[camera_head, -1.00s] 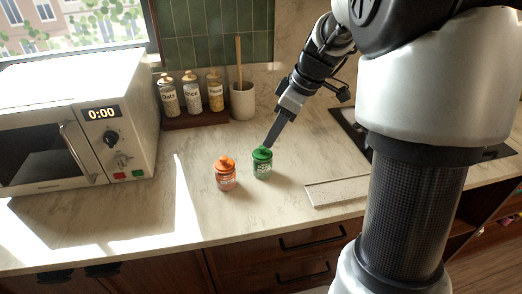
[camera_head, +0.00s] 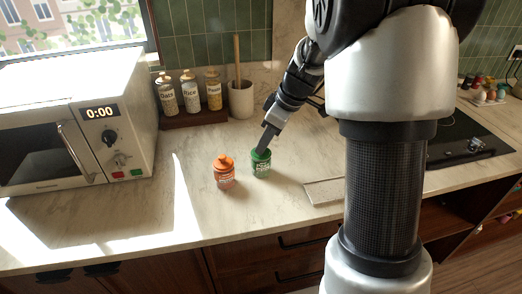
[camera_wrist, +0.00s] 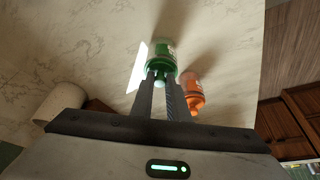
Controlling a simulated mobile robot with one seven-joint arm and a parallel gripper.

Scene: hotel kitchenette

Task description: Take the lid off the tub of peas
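The green tub (camera_head: 261,168), whose label is too small to read, stands upright on the counter. Its green lid (camera_head: 262,155) is on, with a round knob on top. The green tub also shows in the wrist view (camera_wrist: 159,58). My gripper (camera_head: 264,148) reaches down to the lid from the upper right. In the wrist view, its two fingers (camera_wrist: 161,82) lie on either side of the knob, with a narrow gap between them. I cannot tell whether the fingers press on the knob.
An orange-lidded jar (camera_head: 224,174) stands close to the left of the green tub. A pale tray or board (camera_head: 325,191) lies to the right. A microwave (camera_head: 75,125) is at left. Labelled jars on a rack (camera_head: 195,119) and a utensil crock (camera_head: 241,100) stand behind. The counter in front is clear.

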